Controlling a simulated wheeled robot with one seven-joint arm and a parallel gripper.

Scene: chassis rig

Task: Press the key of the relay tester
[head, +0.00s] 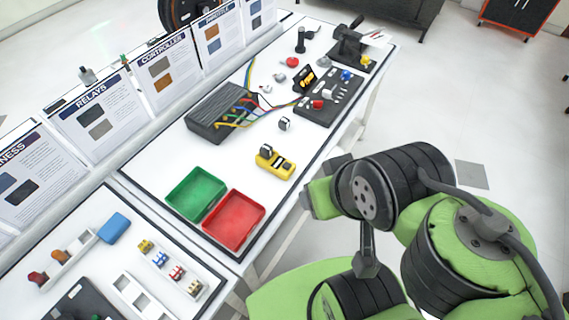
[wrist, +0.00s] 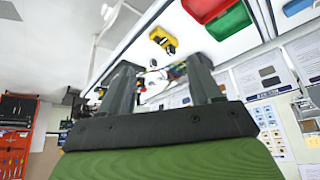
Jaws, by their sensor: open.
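The relay tester looks to be the small yellow box with black parts (head: 275,163), on the white table just beyond the red tray. It has a dark block on its left end; I cannot make out the key clearly. The same yellow box (wrist: 163,39) shows in the wrist view, above and between my fingers. My gripper (wrist: 163,78) is open, its two dark fingers apart with nothing between them. It is apart from the tester. In the head view my arm is to the right of the tester, and the fingers cannot be made out clearly.
A red tray (head: 234,220) and a green tray (head: 197,193) stand left of the tester. A small black-and-white piece (head: 285,124) stands beyond it. A black box with wires (head: 222,112) and a switch panel (head: 328,98) lie further back. Upright cards (head: 101,115) line the left side.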

